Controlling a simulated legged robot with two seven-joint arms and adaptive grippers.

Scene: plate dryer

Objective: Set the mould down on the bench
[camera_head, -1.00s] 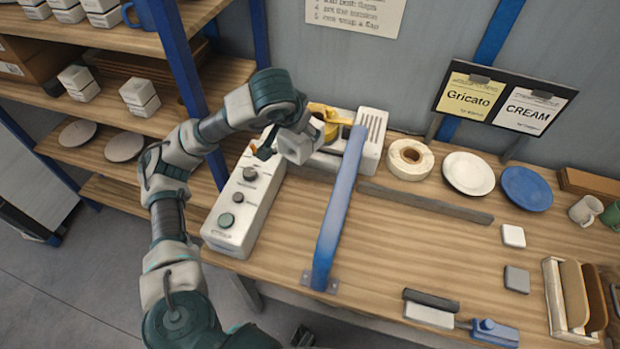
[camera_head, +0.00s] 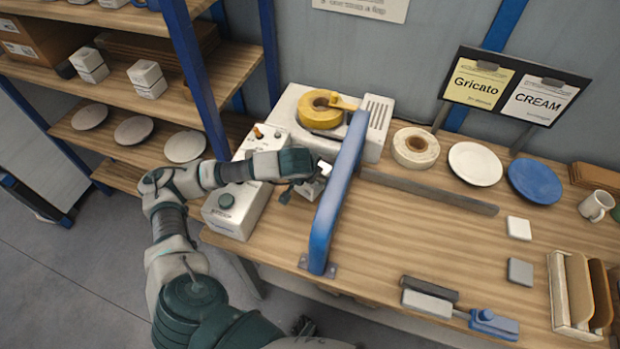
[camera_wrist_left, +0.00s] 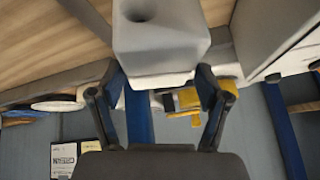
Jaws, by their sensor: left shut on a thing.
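The mould (camera_wrist_left: 160,42) is a pale grey block with a round hollow in one face. It shows in the left wrist view between the two dark fingers of my left gripper (camera_wrist_left: 161,78), which is shut on it. In the head view my left gripper (camera_head: 311,186) is low over the bench (camera_head: 400,225), just left of the blue bar. Only a small pale part of the mould shows there, and the bar and gripper hide the rest. I cannot tell whether the mould touches the bench.
A blue bar (camera_head: 335,200) stands close right of the gripper. Behind is a white machine (camera_head: 378,128) with a yellow ring (camera_head: 320,110); a control box (camera_head: 235,208) is at left. A tape roll (camera_head: 415,147) and plates lie right.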

